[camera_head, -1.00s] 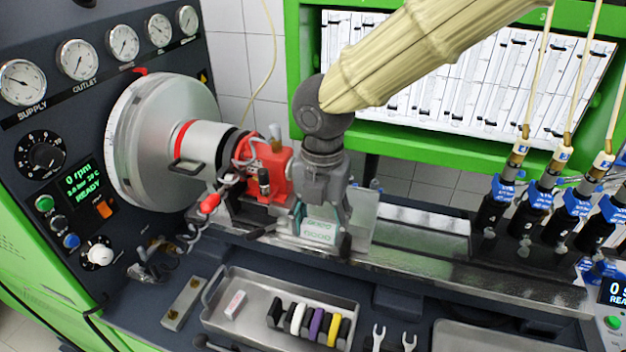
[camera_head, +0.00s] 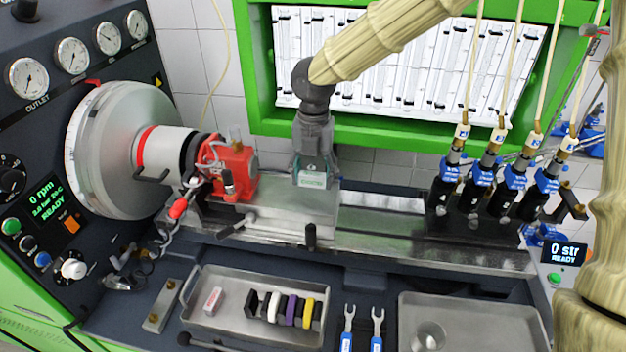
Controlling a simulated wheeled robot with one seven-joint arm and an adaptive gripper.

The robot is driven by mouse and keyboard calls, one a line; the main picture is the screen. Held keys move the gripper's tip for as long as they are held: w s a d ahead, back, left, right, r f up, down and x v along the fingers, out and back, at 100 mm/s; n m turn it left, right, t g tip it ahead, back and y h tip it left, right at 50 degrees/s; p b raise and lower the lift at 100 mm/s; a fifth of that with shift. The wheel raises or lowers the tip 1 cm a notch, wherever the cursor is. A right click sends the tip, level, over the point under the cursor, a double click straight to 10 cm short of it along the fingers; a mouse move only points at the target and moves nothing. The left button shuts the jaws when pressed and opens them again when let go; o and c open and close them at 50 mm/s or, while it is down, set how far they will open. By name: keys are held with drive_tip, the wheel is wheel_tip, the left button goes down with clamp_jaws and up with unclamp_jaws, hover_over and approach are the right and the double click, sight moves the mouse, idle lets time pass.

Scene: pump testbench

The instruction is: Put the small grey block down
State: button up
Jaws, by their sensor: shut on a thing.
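My gripper (camera_head: 315,178) points down, behind and above the metal bed, right of the red pump (camera_head: 237,172). It is shut on a small grey block (camera_head: 313,181), of which only a pale grey-teal face with faint markings shows between the fingers. The fingers hide the rest of the block. Whether the block touches anything below cannot be told from this view.
The metal bed (camera_head: 385,243) has bare room right of the pump. A tray (camera_head: 225,327) with a coloured-piece rack (camera_head: 285,309), two spanners (camera_head: 362,328) and another tray (camera_head: 480,322) lie in front. Injectors with hoses (camera_head: 490,180) stand at right.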

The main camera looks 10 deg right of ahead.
sight(313, 184)
drive_tip(key=shift+s+f, duration=0.2)
drive_tip(key=shift+f, duration=0.05)
drive_tip(key=shift+w+f+p, duration=0.2)
drive_tip(key=shift+f+p, duration=0.45)
drive_tip(key=shift+f, duration=0.8)
drive_tip(key=shift+s, duration=0.1)
drive_tip(key=shift+s, duration=0.1)
drive_tip(key=o, duration=0.8)
drive_tip(key=shift+f, duration=0.1)
drive_tip(key=shift+o, duration=0.2)
wheel_tip(313, 184, up, 12)
drive_tip(key=shift+r+b, duration=0.2)
drive_tip(key=shift+b, duration=0.95)
